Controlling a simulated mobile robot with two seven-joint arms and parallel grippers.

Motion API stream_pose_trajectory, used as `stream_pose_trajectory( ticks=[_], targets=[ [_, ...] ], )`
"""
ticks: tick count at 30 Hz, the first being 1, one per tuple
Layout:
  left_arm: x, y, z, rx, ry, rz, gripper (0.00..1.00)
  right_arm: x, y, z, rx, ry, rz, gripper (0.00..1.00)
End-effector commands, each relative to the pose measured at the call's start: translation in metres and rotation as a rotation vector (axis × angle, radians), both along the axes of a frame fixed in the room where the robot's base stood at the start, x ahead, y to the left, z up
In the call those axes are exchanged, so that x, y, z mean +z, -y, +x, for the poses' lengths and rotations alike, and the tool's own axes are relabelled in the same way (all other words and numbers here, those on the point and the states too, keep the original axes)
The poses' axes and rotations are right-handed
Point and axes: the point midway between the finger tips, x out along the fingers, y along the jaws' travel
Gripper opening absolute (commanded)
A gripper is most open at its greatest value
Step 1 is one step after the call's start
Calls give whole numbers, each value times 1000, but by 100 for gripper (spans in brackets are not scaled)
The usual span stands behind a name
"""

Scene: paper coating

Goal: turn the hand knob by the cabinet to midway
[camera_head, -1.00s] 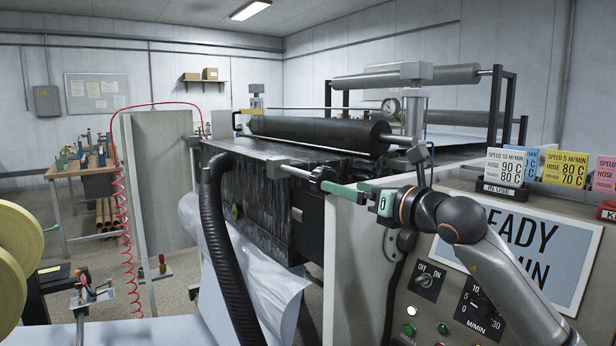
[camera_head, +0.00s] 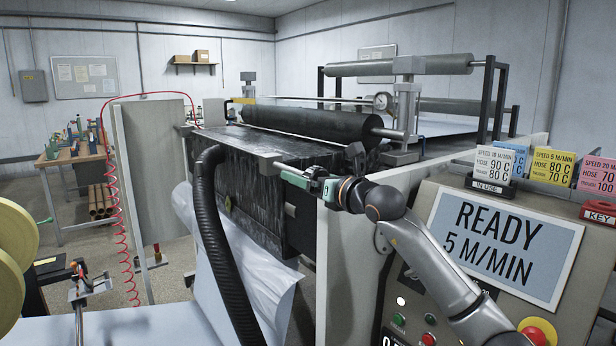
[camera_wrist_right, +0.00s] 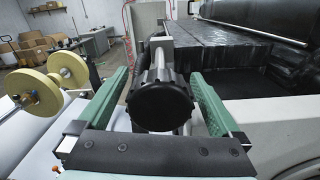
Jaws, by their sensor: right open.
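The black, lobed hand knob (camera_wrist_right: 160,103) sits on the end of a metal shaft, and it fills the middle of the right wrist view. My right gripper (camera_wrist_right: 160,76) is open, with one green finger on each side of the knob. Small gaps show between the fingers and the knob's rim. In the head view my right gripper (camera_head: 297,180) is at the shaft end (camera_head: 262,156), in front of the dark trough, and the knob is mostly hidden there. The knob's turn angle cannot be read. The control cabinet (camera_head: 408,205) stands to the right. My left gripper is not in view.
A black corrugated hose (camera_head: 215,240) hangs just left of my right gripper. A black roller (camera_head: 310,122) lies above the trough. The sign panel (camera_head: 505,245) reads READY 5 M/MIN. Coloured cards (camera_head: 555,166) stand on the cabinet. Yellow reel discs (camera_head: 15,250) are at the left edge.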

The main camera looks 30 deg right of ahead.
Motion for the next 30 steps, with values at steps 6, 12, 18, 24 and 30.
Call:
stream_pose_trajectory(
  ticks=[6,12,18,24,30],
  targets=[
    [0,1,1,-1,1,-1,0,0,0,0,0,0,1,79],
    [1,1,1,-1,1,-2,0,0,0,0,0,0,1,56],
    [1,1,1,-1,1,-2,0,0,0,0,0,0,1,34],
    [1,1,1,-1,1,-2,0,0,0,0,0,0,1,16],
    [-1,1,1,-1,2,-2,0,0,0,0,1,2,-20,16]
  ],
)
